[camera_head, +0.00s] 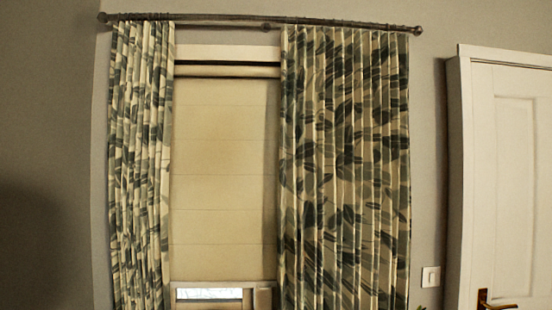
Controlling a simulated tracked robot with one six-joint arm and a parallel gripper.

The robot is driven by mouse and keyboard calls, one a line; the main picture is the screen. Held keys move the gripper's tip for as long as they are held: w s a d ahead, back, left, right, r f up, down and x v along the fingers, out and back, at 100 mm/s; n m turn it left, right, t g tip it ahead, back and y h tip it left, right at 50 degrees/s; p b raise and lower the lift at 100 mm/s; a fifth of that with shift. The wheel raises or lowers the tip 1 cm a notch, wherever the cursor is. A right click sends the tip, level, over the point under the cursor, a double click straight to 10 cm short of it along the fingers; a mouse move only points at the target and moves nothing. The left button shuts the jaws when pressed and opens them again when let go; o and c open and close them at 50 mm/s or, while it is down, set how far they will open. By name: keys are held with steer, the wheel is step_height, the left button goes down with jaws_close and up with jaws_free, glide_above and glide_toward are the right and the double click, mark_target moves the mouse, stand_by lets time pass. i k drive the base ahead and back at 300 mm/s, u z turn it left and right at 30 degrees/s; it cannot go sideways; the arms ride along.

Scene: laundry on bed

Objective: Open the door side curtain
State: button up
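The door side curtain (346,165) is the right one, nearer the white door. It is cream with dark and grey-green leaf shapes and hangs in folds from the rod, spread wide over the right part of the window. The other curtain (140,165) has the same pattern and is bunched narrower at the left. A gap between the two shows a cream blind (222,170). The lower ends of both curtains are cut off by the frame. My gripper is not in view.
The white door (515,180) with a brass handle (492,300) stands at the right. A light switch (431,277) is on the wall between curtain and door. A dark curtain rod (225,18) runs across the top. The floor is out of view.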

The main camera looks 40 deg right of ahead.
mark_target(288, 213)
steer(key=i, duration=1.1)
steer(key=z, duration=0.1)
